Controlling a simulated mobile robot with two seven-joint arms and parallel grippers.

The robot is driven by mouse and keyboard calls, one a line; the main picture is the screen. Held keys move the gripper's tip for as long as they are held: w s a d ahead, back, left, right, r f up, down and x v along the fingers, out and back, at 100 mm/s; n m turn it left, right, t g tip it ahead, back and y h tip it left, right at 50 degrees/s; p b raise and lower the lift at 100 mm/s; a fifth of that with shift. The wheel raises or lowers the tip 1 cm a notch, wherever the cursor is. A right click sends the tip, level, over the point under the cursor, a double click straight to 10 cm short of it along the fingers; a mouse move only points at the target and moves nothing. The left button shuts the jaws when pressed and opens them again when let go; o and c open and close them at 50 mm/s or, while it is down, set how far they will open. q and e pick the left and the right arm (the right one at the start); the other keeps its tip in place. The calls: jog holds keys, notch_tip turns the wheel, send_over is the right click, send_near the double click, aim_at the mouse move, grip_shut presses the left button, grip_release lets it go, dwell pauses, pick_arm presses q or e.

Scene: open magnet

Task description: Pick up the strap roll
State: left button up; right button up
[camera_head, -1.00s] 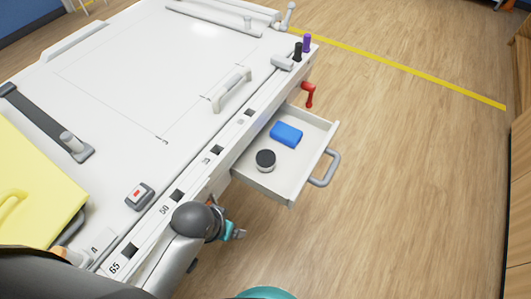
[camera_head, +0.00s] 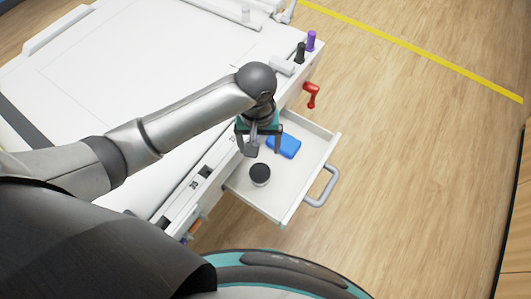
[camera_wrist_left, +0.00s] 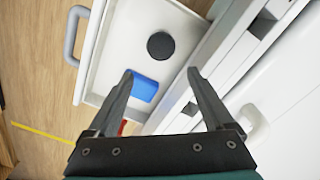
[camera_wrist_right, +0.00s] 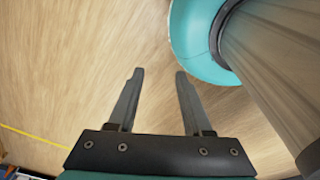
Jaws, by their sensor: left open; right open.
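My left gripper (camera_head: 264,150) is open and empty over the drawer, between the table edge and the blue block. It does not touch the roll. In the left wrist view its open fingers (camera_wrist_left: 160,72) point toward the roll. My right gripper (camera_wrist_right: 159,72) is open and empty above the floor.
The white table (camera_head: 90,75) borders the drawer on the left. The drawer's grey handle (camera_head: 324,188) sticks out to the right. A red crank (camera_head: 312,95) and black (camera_head: 300,52) and purple (camera_head: 311,40) pegs are near the far corner. The wooden floor (camera_head: 420,150) at right is clear.

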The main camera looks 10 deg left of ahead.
pick_arm(q)
jog(key=f+b, duration=0.1)
jog(key=f, duration=0.4)
jog(key=shift+s+a+b, duration=0.1)
jog(key=shift+s+b, duration=0.1)
jog(key=shift+b, duration=0.2)
jog(key=b, duration=0.1)
send_over(260, 171)
notch_tip(260, 171, down, 4)
jog(key=shift+f, duration=0.15)
jog(key=shift+f+b, duration=0.3)
jog(key=shift+f, duration=0.15)
notch_tip(260, 171, down, 5)
jog(key=shift+r+b, duration=0.1)
jog(key=shift+b, duration=0.85)
pick_arm(e)
jog(key=s+f, duration=0.3)
jog(key=f, duration=0.2)
jog(key=shift+s+d+f+g, duration=0.15)
jog(key=shift+d+g, duration=0.1)
jog(key=shift+g, duration=0.05)
pick_arm(q)
jog(key=shift+c, duration=0.2)
